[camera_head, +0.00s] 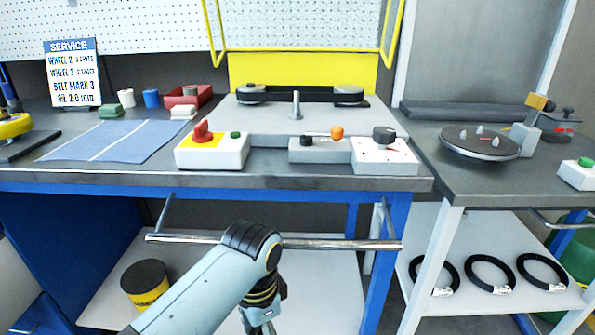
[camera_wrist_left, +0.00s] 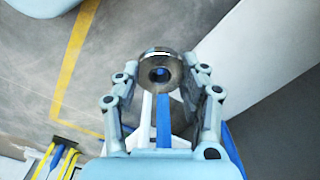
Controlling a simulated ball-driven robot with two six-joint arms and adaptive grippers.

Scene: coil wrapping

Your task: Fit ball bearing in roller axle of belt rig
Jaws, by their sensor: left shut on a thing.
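The ball bearing (camera_wrist_left: 147,66) is a shiny steel ring with a dark bore, seen in the left wrist view. My left gripper (camera_wrist_left: 160,72) is shut on it, with one finger on each side of the ring. In the head view my left gripper (camera_head: 262,325) hangs low in front of the bench, cut off by the bottom edge, and the bearing is not visible there. The belt rig (camera_head: 250,115) is a grey plate on the bench with a black belt around two wheels. An upright metal axle (camera_head: 296,106) stands bare in front of the belt. My right gripper is out of view.
A metal rail (camera_head: 340,244) runs along the bench front near my left arm. Control boxes with a red knob (camera_head: 202,133) and a black knob (camera_head: 384,138) line the front of the rig. A blue cloth (camera_head: 120,140) lies left; a turntable (camera_head: 478,143) stands on the right bench.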

